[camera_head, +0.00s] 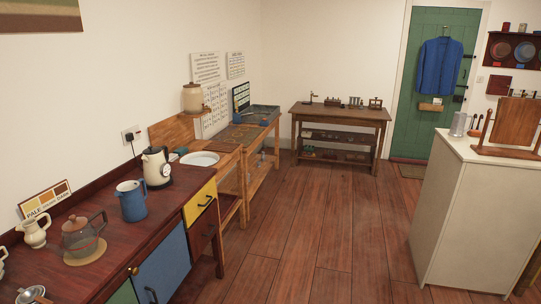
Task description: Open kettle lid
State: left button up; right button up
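A cream kettle (157,167) with a dark handle stands upright on the dark wooden counter along the left wall, near the counter's far end. Its top looks closed by a lid (154,150), though it is small in the view. A cord runs from near it up to a wall socket. Neither of my grippers shows in the head view.
A blue jug (132,202) stands just in front of the kettle, and a cream jug (34,232) is by the wall. A white plate (199,159) lies beyond the kettle. A white cabinet (470,215) stands at the right. The wooden floor (310,220) between is clear.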

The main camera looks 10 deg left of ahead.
aim_at(150, 150)
jog(key=i+u, duration=0.1)
jog(key=i, duration=0.75)
jog(key=i+l+u, duration=0.1)
jog(key=i, duration=0.75)
jog(key=l, duration=0.1)
